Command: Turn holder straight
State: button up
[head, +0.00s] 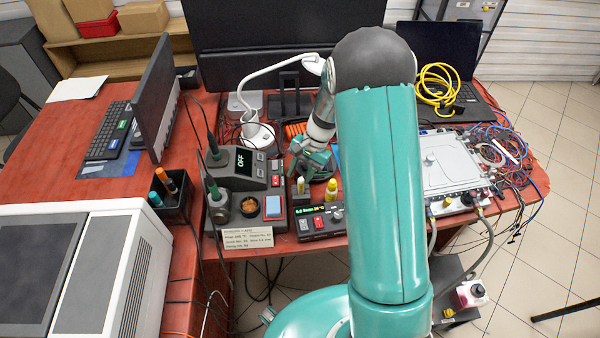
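My gripper (312,170) is at the end of the teal arm, low over the red bench, just right of the soldering station (243,166). Its fingers point down and are too small and partly hidden to tell their opening or whether they touch anything. A soldering iron stands tilted in a dark holder (219,206) at the station's front left. The holder is apart from my gripper, to its left. A second iron handle (211,140) rises behind it. I cannot tell for sure which of these is the task's holder, nor its exact angle.
A yellow-capped bottle (332,188) stands close by my gripper, behind a red-lit control unit (320,223). A white lamp (257,130) stands behind. A silver box (452,165) with many cables is to the right. A black pen cup (171,200) is left. My arm covers the bench's middle.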

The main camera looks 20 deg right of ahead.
jog(key=shift+c, duration=0.2)
grip_shut()
jog(key=shift+s+d+n+g+h, duration=0.25)
jog(key=shift+s+d+n+g, duration=0.25)
jog(key=shift+n, duration=0.65)
jog(key=shift+s+d+n+g+h, duration=0.3)
jog(key=shift+s+d+n, duration=0.3)
jog(key=shift+n, duration=0.55)
jog(key=shift+o, duration=0.2)
grip_release()
jog(key=shift+w, duration=0.1)
jog(key=v, duration=1.3)
jog(key=shift+d+r, duration=0.25)
jog(key=shift+r, duration=0.1)
